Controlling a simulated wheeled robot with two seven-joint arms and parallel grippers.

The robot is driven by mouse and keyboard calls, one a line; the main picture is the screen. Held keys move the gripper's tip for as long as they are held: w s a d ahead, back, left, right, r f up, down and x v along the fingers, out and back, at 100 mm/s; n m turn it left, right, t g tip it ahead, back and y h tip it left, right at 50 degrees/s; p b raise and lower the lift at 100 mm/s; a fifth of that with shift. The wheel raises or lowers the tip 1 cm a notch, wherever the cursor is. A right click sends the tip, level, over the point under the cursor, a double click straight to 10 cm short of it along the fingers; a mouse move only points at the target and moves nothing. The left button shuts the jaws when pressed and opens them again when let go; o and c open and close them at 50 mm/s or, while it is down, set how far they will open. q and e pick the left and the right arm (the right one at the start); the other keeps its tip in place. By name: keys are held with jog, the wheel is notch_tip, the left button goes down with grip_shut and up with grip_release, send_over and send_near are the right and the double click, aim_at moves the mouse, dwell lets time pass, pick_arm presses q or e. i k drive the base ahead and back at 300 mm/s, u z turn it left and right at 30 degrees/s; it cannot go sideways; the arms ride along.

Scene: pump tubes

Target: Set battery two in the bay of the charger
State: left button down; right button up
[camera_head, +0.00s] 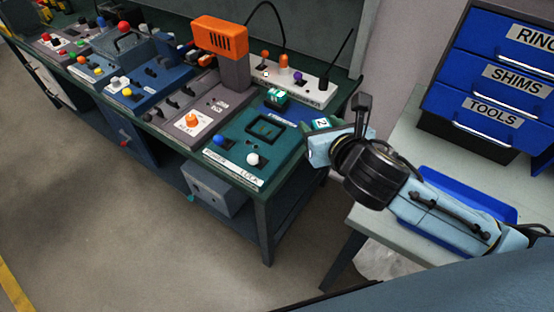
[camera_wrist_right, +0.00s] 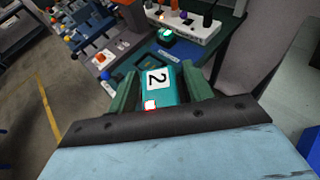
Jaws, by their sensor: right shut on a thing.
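Battery two is a teal block with a white label reading 2 (camera_wrist_right: 158,82). My right gripper (camera_wrist_right: 160,92) is shut on it, with a finger on each side. In the head view battery two (camera_head: 320,124) shows at the tip of my right gripper (camera_head: 322,138), just right of the charger. The charger is the teal panel (camera_head: 282,160) at the right end of the bench, with a dark square bay (camera_head: 266,128), a blue knob and a white knob. The bay looks empty. Another green battery (camera_head: 277,97) sits behind the bay. My left gripper is not in view.
A grey panel with an orange knob (camera_head: 191,120) and a tall orange-topped device (camera_head: 222,40) stand left of the charger. A white strip with coloured knobs (camera_head: 300,84) lies behind. Blue drawers (camera_head: 495,80) and a blue tray (camera_head: 470,190) are at the right.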

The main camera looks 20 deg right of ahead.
aim_at(265, 130)
jog(key=k, duration=0.25)
jog(key=u, duration=1.15)
jog(key=i, duration=0.65)
jog(key=z, duration=1.1)
jog(key=i, duration=0.5)
jog(key=z, duration=0.05)
